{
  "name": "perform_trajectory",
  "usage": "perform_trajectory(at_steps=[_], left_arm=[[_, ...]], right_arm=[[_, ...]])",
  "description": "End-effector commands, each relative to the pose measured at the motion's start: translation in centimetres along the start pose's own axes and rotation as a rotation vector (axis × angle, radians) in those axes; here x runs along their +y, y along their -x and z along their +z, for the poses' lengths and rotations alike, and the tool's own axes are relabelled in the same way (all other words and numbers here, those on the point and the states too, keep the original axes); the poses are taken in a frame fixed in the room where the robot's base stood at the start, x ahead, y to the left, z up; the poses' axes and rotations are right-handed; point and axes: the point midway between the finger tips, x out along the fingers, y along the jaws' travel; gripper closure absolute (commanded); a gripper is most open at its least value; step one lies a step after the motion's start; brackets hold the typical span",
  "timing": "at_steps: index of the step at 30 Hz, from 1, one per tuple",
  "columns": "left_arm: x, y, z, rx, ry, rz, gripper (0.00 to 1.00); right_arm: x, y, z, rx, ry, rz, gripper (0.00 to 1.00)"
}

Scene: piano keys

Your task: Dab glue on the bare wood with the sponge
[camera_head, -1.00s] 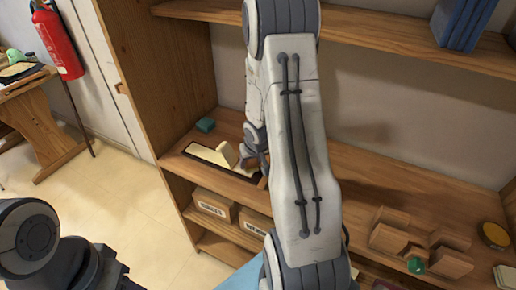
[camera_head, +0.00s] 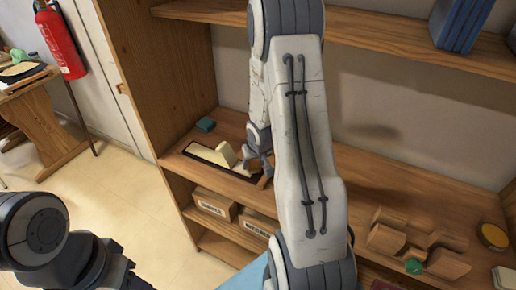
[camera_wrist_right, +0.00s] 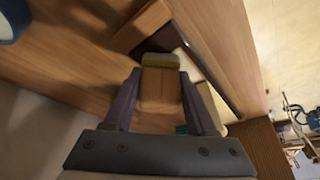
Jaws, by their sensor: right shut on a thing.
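My right gripper (camera_wrist_right: 158,100) is shut on a small tan block with a yellowish end, which I take to be the sponge (camera_wrist_right: 160,82). In the head view the right gripper (camera_head: 260,162) is low at the right end of a dark tray (camera_head: 190,150) on the shelf. A pale cream piece (camera_head: 217,153) lies in the tray, just left of the gripper. I cannot tell whether the sponge touches anything. The bare wood and any glue on it cannot be made out. My left arm shows at lower left; its fingers are out of sight.
A teal block (camera_head: 205,125) sits behind the tray. Labelled boxes (camera_head: 213,204) stand on the shelf below. Wooden blocks (camera_head: 388,238), a green item (camera_head: 413,267) and a yellow-topped tin (camera_head: 493,235) are at the right. My right arm hides the middle of the shelf.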

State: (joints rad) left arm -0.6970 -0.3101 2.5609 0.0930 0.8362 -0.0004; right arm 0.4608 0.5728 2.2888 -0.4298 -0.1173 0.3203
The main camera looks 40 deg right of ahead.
Motion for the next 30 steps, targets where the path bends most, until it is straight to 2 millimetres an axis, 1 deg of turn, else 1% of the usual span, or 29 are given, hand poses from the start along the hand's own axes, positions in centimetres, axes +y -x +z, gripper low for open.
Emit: perform_trajectory(at_steps=[1, 3, 5, 18, 23, 30], left_arm=[[0.1, 1.2, -0.1, 0.001, 0.000, 0.000, 0.50], [0.1, 1.8, -0.1, 0.001, 0.000, 0.000, 0.50], [0.2, 2.3, -0.2, 0.001, 0.000, 0.000, 0.50], [0.5, 6.2, -0.4, 0.001, 0.001, 0.000, 0.50], [0.5, 7.1, -0.4, 0.001, 0.002, 0.000, 0.50], [0.5, 7.1, -0.4, 0.001, 0.002, 0.000, 0.50]], right_arm=[[-0.1, 1.2, -0.6, 0.004, 0.003, -0.001, 0.88], [-0.1, 2.6, -1.2, 0.007, 0.006, 0.005, 0.88], [-0.2, 2.9, -1.3, 0.003, 0.005, 0.003, 0.88], [-1.0, 6.6, -2.9, 0.003, 0.014, -0.001, 0.88], [-1.3, 7.5, -3.3, 0.003, 0.018, -0.002, 0.88], [-1.4, 7.4, -3.3, 0.003, 0.018, -0.002, 0.88]])
